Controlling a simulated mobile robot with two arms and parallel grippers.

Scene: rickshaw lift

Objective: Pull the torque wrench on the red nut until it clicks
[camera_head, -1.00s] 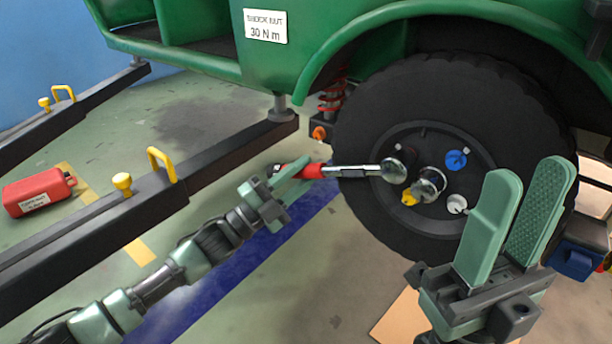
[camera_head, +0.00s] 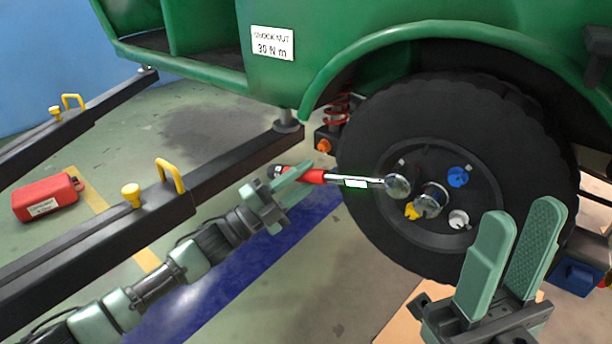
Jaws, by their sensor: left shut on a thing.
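The torque wrench (camera_head: 335,180) has a red grip, a chrome shaft and a round head on the wheel hub. A small window on its shaft glows bright green-white. My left gripper (camera_head: 287,185) is shut on the red grip near its end. The wrench head (camera_head: 397,187) covers the nut under it, and red cannot be made out there. A blue nut (camera_head: 457,177), a yellow nut (camera_head: 411,211) and a white nut (camera_head: 458,219) show on the wheel (camera_head: 365,225). My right gripper (camera_head: 513,250) is open and empty, in front of the wheel's lower right.
A second round chrome piece (camera_head: 430,200) sits on the hub beside the wrench head. A black lift arm (camera_head: 215,180) with a yellow handle runs behind my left arm. A red case (camera_head: 47,197) lies on the floor at left. A sign (camera_head: 272,43) reads 30 N m.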

